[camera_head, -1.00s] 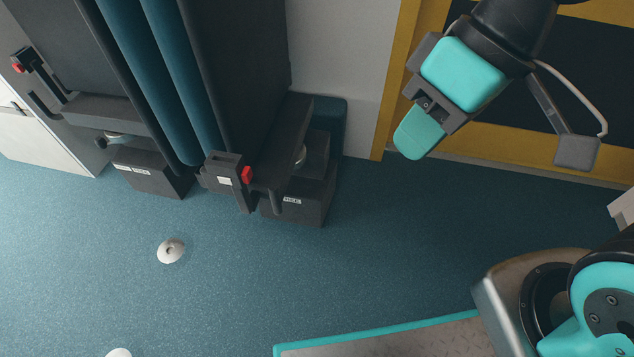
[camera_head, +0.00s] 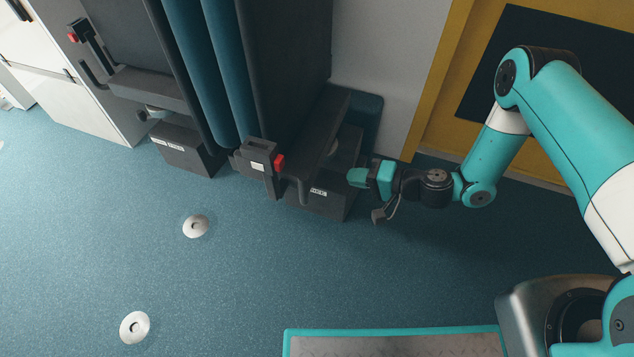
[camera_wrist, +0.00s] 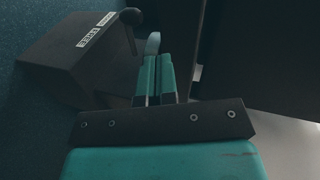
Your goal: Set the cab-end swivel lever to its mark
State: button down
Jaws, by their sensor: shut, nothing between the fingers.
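My gripper (camera_head: 357,177) is at the right side of the right base, shut and empty. In the wrist view the shut fingers (camera_wrist: 154,80) point past the labelled base (camera_wrist: 82,52). The mark is not discernible.
A red-buttoned latch block (camera_head: 258,162) sits on the seat's front corner, with dark seat frame above my gripper. The left seat has a similar metal fitting (camera_head: 152,112). Round floor fittings (camera_head: 195,226) dot the open blue floor. A yellow-framed panel (camera_head: 435,80) stands behind my arm.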

notch_tip(320, 180, down, 6)
jog(key=s+d+m+t, duration=0.2)
jog(key=m, duration=0.1)
jog(key=w+a+f+b, duration=0.2)
jog(key=w+a+b, duration=0.1)
jog(key=a+b, duration=0.2)
jog(key=w+a+f+h+b, duration=0.1)
jog(key=w+a+b, duration=0.2)
jog(key=a+b, duration=0.3)
jog(key=shift+w+a+f+b, duration=0.25)
jog(key=shift+w+f+b, duration=0.15)
jog(key=shift+b, duration=0.75)
jog(key=shift+w+a+p, duration=0.1)
jog(key=shift+a+p, duration=0.2)
jog(key=shift+a, duration=0.5)
